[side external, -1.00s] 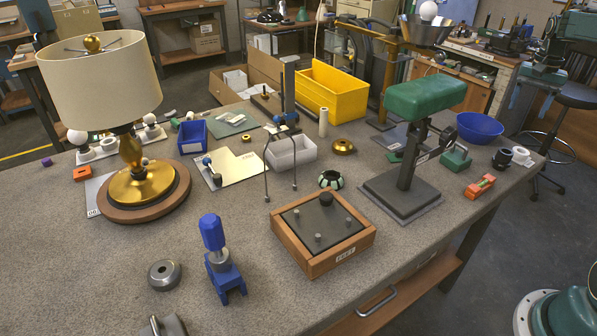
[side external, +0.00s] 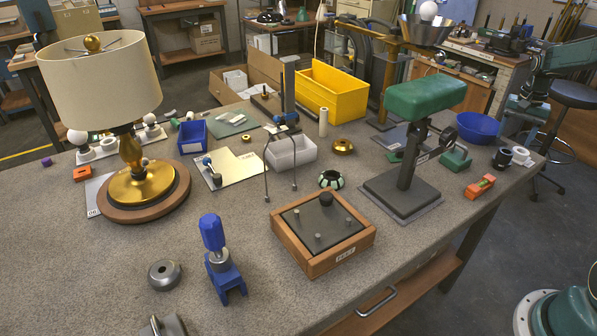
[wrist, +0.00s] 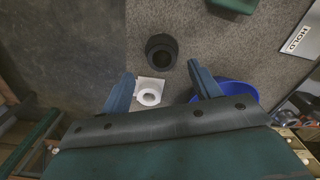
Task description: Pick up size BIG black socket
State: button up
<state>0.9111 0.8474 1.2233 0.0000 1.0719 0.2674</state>
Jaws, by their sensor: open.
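A black socket (side external: 502,158) stands near the right end of the workbench. It also shows in the wrist view (wrist: 161,50), just beyond the fingertips. A white socket (side external: 520,155) stands close beside it on a white square base; the wrist view shows this white socket (wrist: 149,93) between my fingers' lines. My gripper (side external: 530,104) is above and behind the sockets, apart from both. In the wrist view my gripper (wrist: 162,84) has its two fingers spread with nothing held. I cannot judge the black socket's size against another one.
A blue bowl (side external: 478,127) sits left of my gripper and behind the sockets. An orange level (side external: 479,186) and a green-topped stand (side external: 425,97) are to the left. The bench edge is close on the right, with a stool (side external: 575,94) beyond it.

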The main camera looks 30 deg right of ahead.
aim_at(506, 151)
jog(key=shift+f, duration=0.7)
jog(key=shift+w+f, duration=0.15)
jog(key=shift+f, duration=2.45)
jog(key=c, duration=1.1)
